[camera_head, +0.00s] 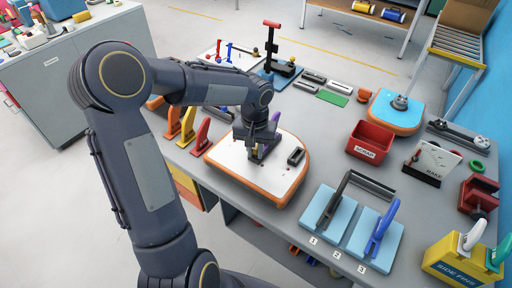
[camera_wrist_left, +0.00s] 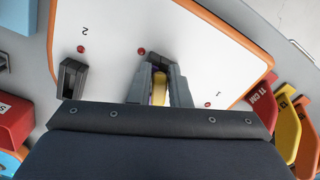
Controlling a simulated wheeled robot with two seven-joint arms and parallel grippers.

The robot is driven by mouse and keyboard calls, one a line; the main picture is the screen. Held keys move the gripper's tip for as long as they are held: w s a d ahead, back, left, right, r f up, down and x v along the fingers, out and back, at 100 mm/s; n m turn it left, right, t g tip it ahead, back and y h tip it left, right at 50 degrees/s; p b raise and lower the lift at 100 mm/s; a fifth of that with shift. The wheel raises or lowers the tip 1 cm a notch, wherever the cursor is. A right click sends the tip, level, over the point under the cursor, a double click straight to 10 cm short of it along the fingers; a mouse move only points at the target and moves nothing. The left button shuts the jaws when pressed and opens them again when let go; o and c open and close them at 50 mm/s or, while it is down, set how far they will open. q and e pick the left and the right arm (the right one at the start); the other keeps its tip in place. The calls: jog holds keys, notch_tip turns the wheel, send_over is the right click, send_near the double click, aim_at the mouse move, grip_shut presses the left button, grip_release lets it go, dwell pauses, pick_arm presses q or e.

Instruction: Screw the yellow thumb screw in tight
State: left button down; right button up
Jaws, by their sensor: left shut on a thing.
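The white board with an orange rim (camera_head: 230,167) lies on the grey table; it also fills much of the left wrist view (camera_wrist_left: 115,20). My left gripper (camera_head: 256,152) is low over the middle of the board, pointing down. In the left wrist view its two fingers (camera_wrist_left: 159,90) are closed around the yellow thumb screw (camera_wrist_left: 158,92), of which only a strip shows. A purple piece (camera_head: 275,116) shows behind the gripper. The screw's lower end and how deep it sits are hidden. My right gripper is in neither view.
A black block (camera_head: 295,156) stands on the board right of the gripper. Orange, yellow and red fins (camera_head: 187,125) stand left of the board. A red bin (camera_head: 369,142), blue pads (camera_head: 328,213) and a blue board (camera_head: 393,116) lie to the right.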

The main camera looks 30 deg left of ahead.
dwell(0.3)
pick_arm(q)
jog(key=shift+a+r+m+p, duration=0.15)
jog(key=shift+m+p, duration=0.25)
jog(key=shift+m, duration=1.5)
jog(key=shift+a+m+p, duration=0.15)
jog(key=shift+m+p, duration=0.45)
jog(key=shift+m, duration=0.1)
jog(key=shift+w+a+m, duration=0.1)
jog(key=shift+m, duration=0.9)
jog(key=shift+p, duration=0.35)
jog(key=shift+a+r+m+p, duration=0.1)
jog(key=shift+m+p, duration=0.35)
jog(key=shift+m, duration=0.45)
jog(key=shift+w+a+m, duration=0.1)
jog(key=shift+w+m, duration=0.05)
jog(key=shift+m, duration=0.65)
